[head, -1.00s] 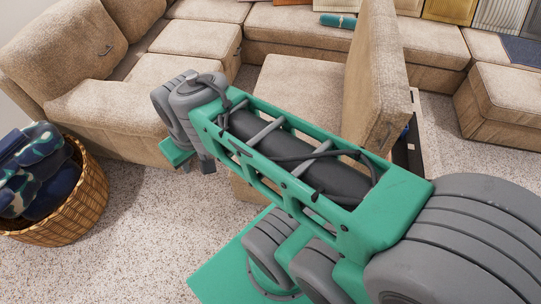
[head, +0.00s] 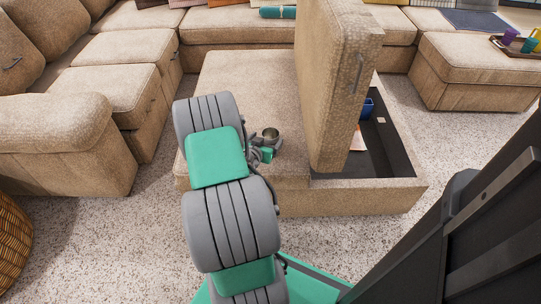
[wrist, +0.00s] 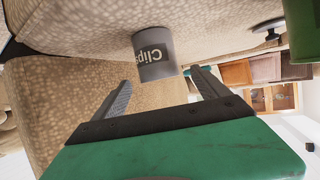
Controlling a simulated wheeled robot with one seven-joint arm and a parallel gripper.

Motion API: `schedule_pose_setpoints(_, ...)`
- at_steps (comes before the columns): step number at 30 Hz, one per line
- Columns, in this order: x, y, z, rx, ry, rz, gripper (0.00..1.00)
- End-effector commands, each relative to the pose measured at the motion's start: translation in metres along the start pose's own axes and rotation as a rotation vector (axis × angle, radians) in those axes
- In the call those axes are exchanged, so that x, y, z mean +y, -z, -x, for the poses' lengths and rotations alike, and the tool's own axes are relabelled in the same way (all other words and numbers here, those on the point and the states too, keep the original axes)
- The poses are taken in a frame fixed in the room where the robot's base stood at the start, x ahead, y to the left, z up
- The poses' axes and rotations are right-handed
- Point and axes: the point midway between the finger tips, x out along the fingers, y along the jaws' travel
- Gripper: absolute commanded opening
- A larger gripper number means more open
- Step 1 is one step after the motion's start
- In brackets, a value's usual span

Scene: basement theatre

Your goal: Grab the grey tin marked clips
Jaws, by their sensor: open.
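I cannot tell whether a finger touches the tin.
The ottoman's raised lid (head: 338,80) stands right of the tin, beside an open dark compartment (head: 385,150) holding a blue item (head: 366,108). Sofas surround it left and behind. A wicker basket (head: 12,245) is at the left edge. Carpet is clear in front.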

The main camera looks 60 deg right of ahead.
Motion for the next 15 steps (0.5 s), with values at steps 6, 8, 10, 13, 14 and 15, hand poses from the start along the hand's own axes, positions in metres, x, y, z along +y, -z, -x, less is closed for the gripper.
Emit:
schedule_pose_setpoints(6,0.005,-0.002,-0.028,0.011,-0.005,-0.006,0.85)
schedule_pose_setpoints(8,0.005,-0.003,-0.037,0.011,-0.005,-0.006,0.85)
schedule_pose_setpoints(10,0.004,-0.003,-0.049,0.011,-0.004,-0.007,0.85)
schedule_pose_setpoints(13,0.003,-0.003,-0.068,0.011,-0.005,-0.006,0.85)
schedule_pose_setpoints(14,0.002,-0.003,-0.072,0.010,-0.004,-0.006,0.85)
schedule_pose_setpoints(15,0.002,-0.002,-0.076,0.009,-0.004,-0.005,0.85)
